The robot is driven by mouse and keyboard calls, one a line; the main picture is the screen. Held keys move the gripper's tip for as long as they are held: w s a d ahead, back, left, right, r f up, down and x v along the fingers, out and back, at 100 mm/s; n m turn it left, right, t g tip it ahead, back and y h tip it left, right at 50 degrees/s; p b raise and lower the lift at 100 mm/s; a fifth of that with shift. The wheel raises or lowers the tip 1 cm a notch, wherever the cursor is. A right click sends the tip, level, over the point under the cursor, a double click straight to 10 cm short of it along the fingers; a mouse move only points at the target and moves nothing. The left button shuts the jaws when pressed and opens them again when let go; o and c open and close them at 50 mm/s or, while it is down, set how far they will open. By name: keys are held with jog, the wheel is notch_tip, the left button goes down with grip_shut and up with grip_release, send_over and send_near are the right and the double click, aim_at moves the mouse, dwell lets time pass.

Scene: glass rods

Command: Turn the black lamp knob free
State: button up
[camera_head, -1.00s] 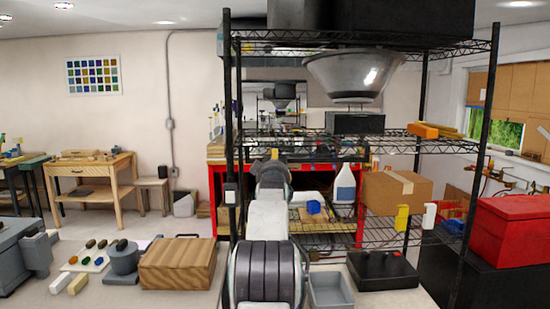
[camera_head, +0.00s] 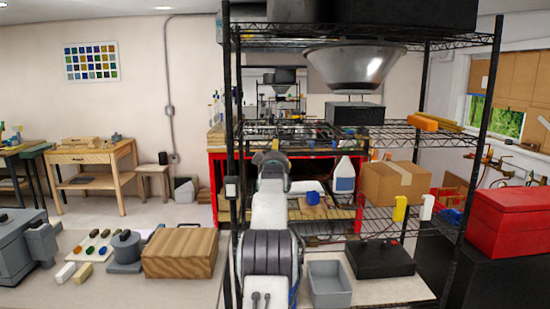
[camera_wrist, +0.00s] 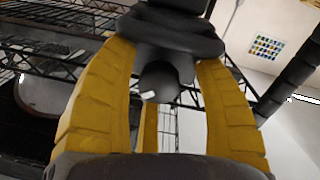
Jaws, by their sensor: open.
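In the wrist view a dark rounded knob (camera_wrist: 158,82) with a small white mark hangs below a black stepped housing (camera_wrist: 170,38). I take it to be the lamp knob. My gripper (camera_wrist: 168,75) has yellow ribbed fingers, spread open on the left and right of the knob. I cannot tell whether either finger touches it. In the head view my arm reaches toward the wire shelf, and I cannot make out the fingers or the knob there.
A black wire shelf (camera_head: 231,120) stands around my arm, with a large metal bowl-shaped piece (camera_head: 360,68) above. A wooden box (camera_head: 180,252) lies left of my arm. A grey bin (camera_head: 330,284) and a black box (camera_head: 380,258) stand on the right.

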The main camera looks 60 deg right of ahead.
jog(key=c, duration=1.2)
jog(key=shift+f+n+b, duration=0.15)
jog(key=shift+n+b, duration=0.15)
jog(key=shift+b, duration=0.2)
jog(key=shift+n, duration=0.4)
jog(key=o, duration=1.2)
jog(key=shift+v, duration=6)
